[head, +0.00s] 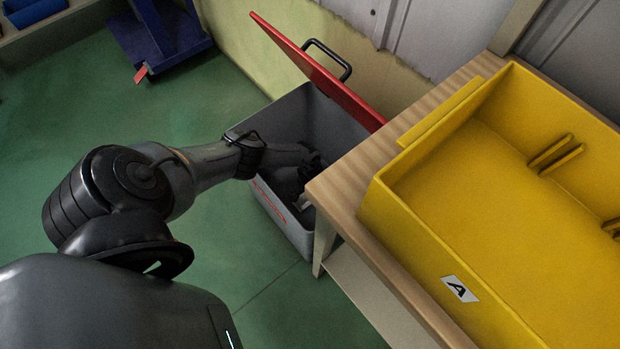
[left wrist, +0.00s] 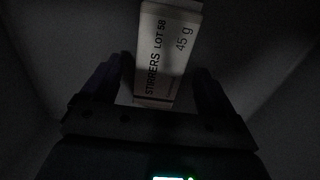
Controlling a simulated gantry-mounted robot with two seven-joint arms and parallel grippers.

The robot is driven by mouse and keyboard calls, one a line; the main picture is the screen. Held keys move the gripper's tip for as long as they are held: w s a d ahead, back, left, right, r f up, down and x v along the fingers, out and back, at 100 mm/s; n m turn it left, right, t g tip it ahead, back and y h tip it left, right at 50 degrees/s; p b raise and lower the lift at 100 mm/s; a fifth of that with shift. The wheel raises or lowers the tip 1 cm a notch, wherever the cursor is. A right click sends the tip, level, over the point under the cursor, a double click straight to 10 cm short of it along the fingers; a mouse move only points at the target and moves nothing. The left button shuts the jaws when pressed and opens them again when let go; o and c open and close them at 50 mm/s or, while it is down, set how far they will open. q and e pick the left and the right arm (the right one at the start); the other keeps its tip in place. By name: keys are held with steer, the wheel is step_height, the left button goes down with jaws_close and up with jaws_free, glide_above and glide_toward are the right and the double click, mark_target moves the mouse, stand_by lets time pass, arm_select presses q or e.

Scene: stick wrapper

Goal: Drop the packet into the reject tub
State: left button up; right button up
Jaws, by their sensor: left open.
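The reject tub (head: 284,229) is a grey bin on the green floor, its red lid (head: 318,72) tilted up at the back. My left arm reaches over its rim, and my left gripper (head: 308,180) is down inside it, dark and partly hidden by my arm. In the left wrist view my left gripper (left wrist: 156,85) is open. The packet (left wrist: 168,52), a pale box printed "STIRRERS LOT 58" and "45 g", shows between and beyond the spread fingers. Whether it rests on the tub's floor is too dark to tell. My right gripper is not in view.
A wooden bench (head: 345,190) stands close to the tub's right side and bears a yellow tray (head: 408,215) labelled "A". A black handle (head: 338,58) sticks up behind the red lid. A blue cart (head: 158,45) stands at the back left. Green floor to the left is clear.

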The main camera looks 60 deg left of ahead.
arm_select(q)
steer(key=shift+a+r, duration=0.1)
steer(key=shift+r, duration=0.5)
step_height(320, 180, up, 12)
steer(key=p, duration=1)
steer(key=shift+f, duration=0.2)
